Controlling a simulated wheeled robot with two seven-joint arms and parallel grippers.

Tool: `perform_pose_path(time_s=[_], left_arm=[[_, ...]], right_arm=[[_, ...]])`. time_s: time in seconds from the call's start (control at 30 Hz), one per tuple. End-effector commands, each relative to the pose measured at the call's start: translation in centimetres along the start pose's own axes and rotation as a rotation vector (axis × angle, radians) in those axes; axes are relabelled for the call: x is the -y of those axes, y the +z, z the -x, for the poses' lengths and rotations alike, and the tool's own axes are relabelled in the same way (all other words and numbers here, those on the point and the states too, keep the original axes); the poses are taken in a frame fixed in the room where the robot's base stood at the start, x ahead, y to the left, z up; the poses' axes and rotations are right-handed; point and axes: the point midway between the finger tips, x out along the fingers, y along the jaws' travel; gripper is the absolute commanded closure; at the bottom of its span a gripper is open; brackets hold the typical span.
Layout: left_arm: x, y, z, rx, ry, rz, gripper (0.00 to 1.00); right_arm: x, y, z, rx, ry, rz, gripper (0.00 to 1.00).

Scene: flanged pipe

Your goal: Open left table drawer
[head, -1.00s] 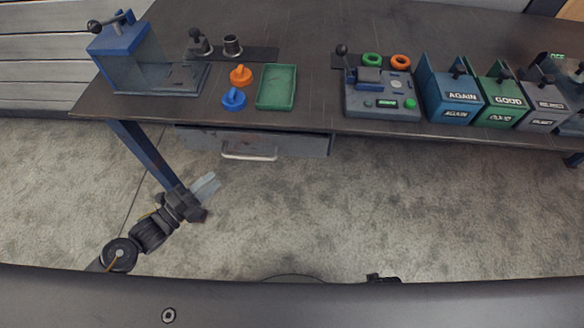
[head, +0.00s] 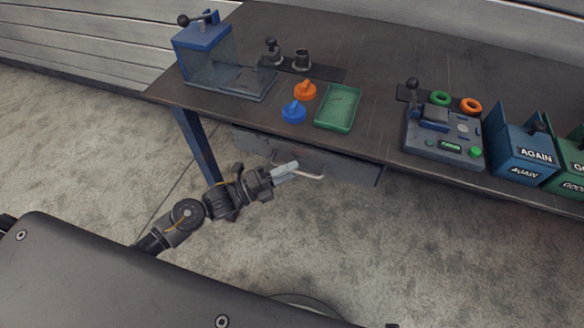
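The left table drawer (head: 350,171) is a grey front under the table's near edge, and it looks shut. Its pale bar handle (head: 315,177) is partly hidden by my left gripper. My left gripper (head: 294,169) reaches up from the lower left, with its pale fingers at the left part of the handle. The fingers look close together, and I cannot tell whether they touch or enclose the handle. My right gripper is not in view.
On the dark table (head: 375,90) are a blue clear-shielded fixture (head: 204,45), a green tray (head: 339,107), orange (head: 305,90) and blue (head: 293,112) knobbed parts, a button station (head: 440,138) and labelled bins (head: 522,150). A table leg (head: 196,145) stands left of the drawer. The floor below is clear.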

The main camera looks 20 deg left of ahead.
Motion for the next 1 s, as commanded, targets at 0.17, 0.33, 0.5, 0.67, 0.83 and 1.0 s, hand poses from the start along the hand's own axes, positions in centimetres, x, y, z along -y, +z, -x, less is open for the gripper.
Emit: perform_pose_path(time_s=[0.17,0.33,0.5,0.67,0.83,1.0], left_arm=[[0.07,0.02,-1.07,0.000,-0.001,0.000,0.68],[0.02,0.01,-1.16,0.000,0.000,-0.001,0.68],[0.01,0.01,-1.13,0.000,0.000,-0.001,0.77],[0.01,0.02,-1.12,0.000,0.000,0.000,0.98],[0.00,0.02,-1.11,0.000,0.000,0.000,1.00],[0.01,-0.04,-1.10,-0.001,0.000,0.000,1.00]], right_arm=[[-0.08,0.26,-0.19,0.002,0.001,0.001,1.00],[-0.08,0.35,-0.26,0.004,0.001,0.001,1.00],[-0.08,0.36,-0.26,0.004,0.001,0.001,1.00],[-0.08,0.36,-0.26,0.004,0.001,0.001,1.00],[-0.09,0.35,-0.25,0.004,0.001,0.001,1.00],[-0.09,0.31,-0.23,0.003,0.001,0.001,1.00]])
